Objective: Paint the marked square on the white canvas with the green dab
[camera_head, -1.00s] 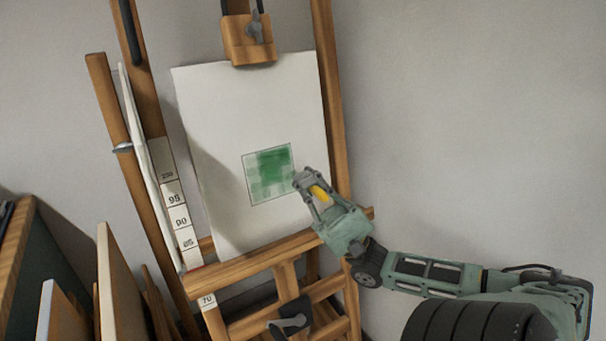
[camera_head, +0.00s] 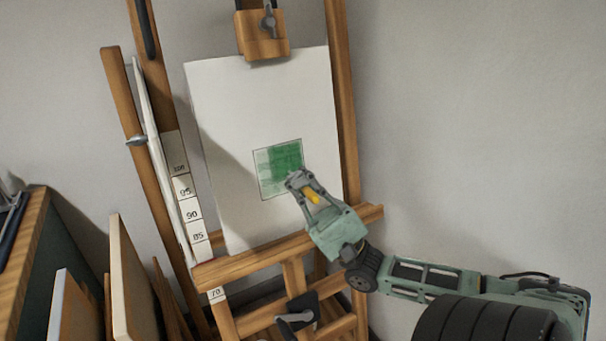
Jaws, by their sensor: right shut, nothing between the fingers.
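The white canvas (camera_head: 228,110) stands on a wooden easel, held by a clamp at its top. The marked square (camera_head: 265,178) has a thin dark outline and lies right of the canvas's middle. Green paint (camera_head: 287,156) covers it unevenly, darker at the upper right and paler at the left. My right gripper (camera_head: 297,180) comes in from the lower right, its fingertips in front of the square's lower right part and hiding it. I cannot tell whether the tips touch the canvas. My left gripper is not in view.
The easel's wooden ledge (camera_head: 250,266) runs under the canvas, with a dark knob (camera_head: 297,316) below. A numbered scale (camera_head: 186,188) is at the left. Several panels (camera_head: 130,285) lean at the lower left beside a cabinet (camera_head: 25,245). The wall at the right is clear.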

